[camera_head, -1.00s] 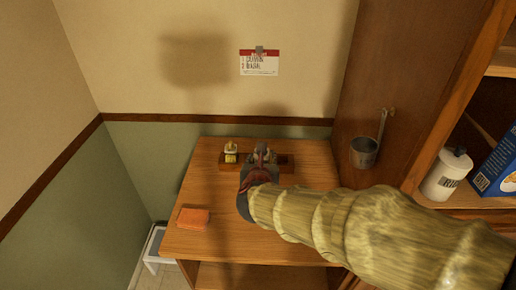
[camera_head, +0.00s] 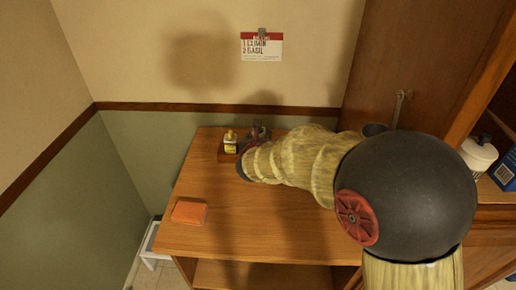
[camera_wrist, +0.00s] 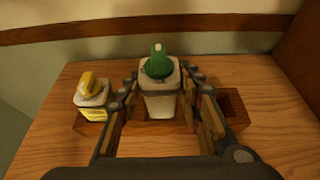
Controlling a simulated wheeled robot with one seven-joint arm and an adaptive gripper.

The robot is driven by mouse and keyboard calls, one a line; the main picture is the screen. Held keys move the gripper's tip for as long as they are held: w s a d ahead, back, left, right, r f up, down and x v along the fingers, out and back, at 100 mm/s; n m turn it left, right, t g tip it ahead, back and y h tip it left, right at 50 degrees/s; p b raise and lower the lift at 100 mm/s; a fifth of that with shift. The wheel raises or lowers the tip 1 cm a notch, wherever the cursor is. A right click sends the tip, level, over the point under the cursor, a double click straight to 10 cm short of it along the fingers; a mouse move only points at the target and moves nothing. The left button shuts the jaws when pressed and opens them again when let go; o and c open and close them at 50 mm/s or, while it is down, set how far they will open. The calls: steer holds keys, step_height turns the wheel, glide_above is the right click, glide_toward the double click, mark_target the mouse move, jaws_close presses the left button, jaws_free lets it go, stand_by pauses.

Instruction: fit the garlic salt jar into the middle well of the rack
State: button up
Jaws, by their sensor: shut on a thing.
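My gripper (camera_wrist: 160,92) is shut on a pale jar with a green top (camera_wrist: 160,103), its fingers on the jar's left and right sides. No label text is readable on it. In the wrist view the jar is upright over the middle of the dark wooden rack (camera_wrist: 88,127). Its base meets the rack area, but I cannot tell whether it is in the middle well or above it. In the head view my gripper (camera_head: 258,132) and arm hide most of the rack (camera_head: 226,157) and the held jar.
A yellow-topped jar (camera_wrist: 93,97) stands in the rack's left well; it also shows in the head view (camera_head: 230,143). The right well (camera_wrist: 232,104) looks empty. An orange block (camera_head: 189,212) lies front left on the counter (camera_head: 215,235). A card (camera_head: 261,47) hangs on the wall.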

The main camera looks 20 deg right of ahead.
steer(key=shift+w+f, duration=0.3)
steer(key=shift+f, duration=0.05)
steer(key=shift+w+f+b, duration=0.15)
steer(key=shift+f+b, duration=0.3)
steer(key=shift+f, duration=0.45)
steer(key=shift+w+f+b, duration=0.1)
steer(key=shift+f+b, duration=0.3)
steer(key=shift+f, duration=0.45)
steer(key=shift+f, duration=0.2)
steer(key=o, duration=1.3)
steer(key=shift+o, duration=0.2)
steer(key=shift+r, duration=0.15)
